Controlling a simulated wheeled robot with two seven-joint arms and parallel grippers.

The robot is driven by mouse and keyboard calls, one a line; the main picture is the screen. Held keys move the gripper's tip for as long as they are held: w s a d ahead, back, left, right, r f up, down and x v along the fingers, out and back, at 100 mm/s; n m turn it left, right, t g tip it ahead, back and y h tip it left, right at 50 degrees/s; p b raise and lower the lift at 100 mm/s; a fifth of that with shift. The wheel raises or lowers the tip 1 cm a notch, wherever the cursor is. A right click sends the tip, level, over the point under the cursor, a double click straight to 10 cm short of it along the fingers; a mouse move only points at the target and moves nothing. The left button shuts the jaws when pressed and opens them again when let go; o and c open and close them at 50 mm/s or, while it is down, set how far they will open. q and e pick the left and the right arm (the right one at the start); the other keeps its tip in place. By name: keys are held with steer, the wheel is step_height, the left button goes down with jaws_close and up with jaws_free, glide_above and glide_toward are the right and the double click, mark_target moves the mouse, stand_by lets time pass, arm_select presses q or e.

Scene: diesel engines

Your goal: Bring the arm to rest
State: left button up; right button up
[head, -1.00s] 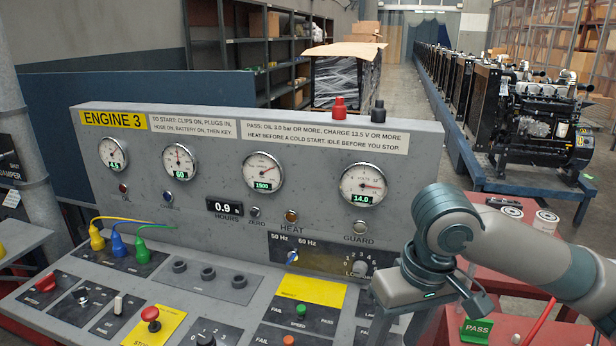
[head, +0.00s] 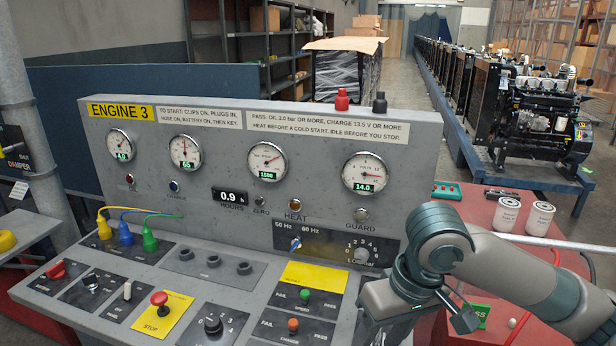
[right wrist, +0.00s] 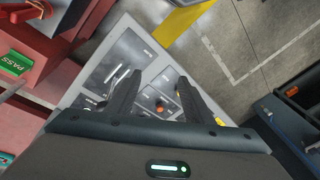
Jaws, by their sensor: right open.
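My right arm (head: 530,285) comes in from the right in the head view, bent at a dark teal joint (head: 440,240). Its hand hangs over the right end of the grey console (head: 225,285), and its fingers cannot be made out there. In the right wrist view my right gripper (right wrist: 158,92) is open and empty, its two dark fingers apart above the lower console panel with an orange knob (right wrist: 160,107). My left gripper is not in view.
The engine 3 panel (head: 290,170) with several gauges stands behind the console. A red bench (head: 470,215) with two white canisters and a green PASS sign (right wrist: 14,63) lies on the right. Engines (head: 535,125) line the back right. Grey floor (right wrist: 260,40) shows clear.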

steer(key=s+a+f+t+y, duration=0.1)
steer(key=s+a+f+y, duration=0.15)
steer(key=f, duration=0.45)
steer(key=s+a+f+t+y, duration=0.1)
steer(key=a+f+y, duration=0.1)
steer(key=a+f, duration=0.35)
steer(key=s+d+f+m+h, duration=0.2)
steer(key=s+d+f+h, duration=0.5)
steer(key=s+d+f, duration=1.15)
step_height(320, 180, down, 31)
steer(key=b, duration=0.3)
steer(key=s+d+f+g+b, duration=0.1)
steer(key=s+d+f+b, duration=0.1)
steer(key=s+f, duration=1.6)
steer(key=shift+s+d+f+g, duration=0.3)
steer(key=shift+d+f+g, duration=0.1)
steer(key=shift+d+f, duration=0.45)
stand_by(0.7)
